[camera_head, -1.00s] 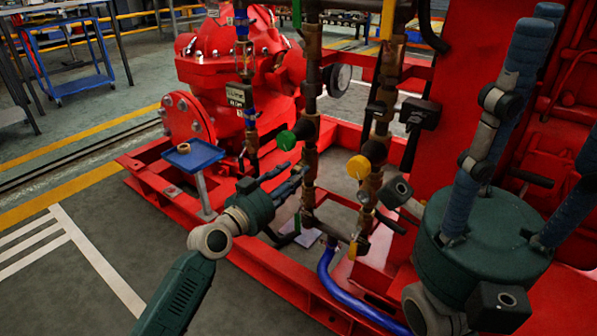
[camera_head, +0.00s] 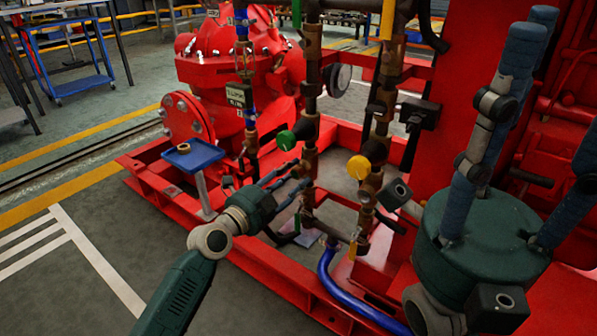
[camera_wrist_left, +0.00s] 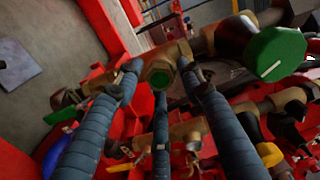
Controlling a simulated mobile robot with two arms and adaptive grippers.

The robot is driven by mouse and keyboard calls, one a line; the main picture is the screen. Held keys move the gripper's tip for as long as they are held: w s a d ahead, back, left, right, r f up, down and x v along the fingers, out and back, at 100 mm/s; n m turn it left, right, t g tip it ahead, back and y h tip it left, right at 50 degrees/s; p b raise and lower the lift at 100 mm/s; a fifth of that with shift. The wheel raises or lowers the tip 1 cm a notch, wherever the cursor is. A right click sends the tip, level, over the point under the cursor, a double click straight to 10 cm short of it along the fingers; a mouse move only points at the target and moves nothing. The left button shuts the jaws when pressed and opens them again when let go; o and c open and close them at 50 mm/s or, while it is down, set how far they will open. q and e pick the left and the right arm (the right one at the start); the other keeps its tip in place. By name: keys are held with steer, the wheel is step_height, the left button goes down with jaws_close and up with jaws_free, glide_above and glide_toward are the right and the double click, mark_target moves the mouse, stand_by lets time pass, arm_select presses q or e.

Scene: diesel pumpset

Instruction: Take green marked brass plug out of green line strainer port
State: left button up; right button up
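The green marked brass plug (camera_wrist_left: 160,77) shows in the left wrist view as a hex brass end with a green centre, seated in the brass strainer port (camera_wrist_left: 171,56). My left gripper (camera_wrist_left: 160,84) has its three blue-grey fingers spread around the plug, with gaps visible between them and it. In the head view, my left gripper (camera_head: 294,177) points at the lower part of the green-handled brass line (camera_head: 310,160); the plug is too small to tell there. My right gripper (camera_head: 535,80) is close to the camera at the right, its fingers apart and pointing up, with nothing seen between them.
A green valve knob (camera_head: 286,140) and a yellow knob (camera_head: 358,167) stick out of neighbouring pipes. A blue tray (camera_head: 207,158) stands on a post left of my left gripper. The red skid frame (camera_head: 290,285) and a blue hose (camera_head: 345,295) lie below.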

arm_select(q)
steer(key=shift+m, duration=0.8)
steer(key=shift+b, duration=0.35)
jaws_close()
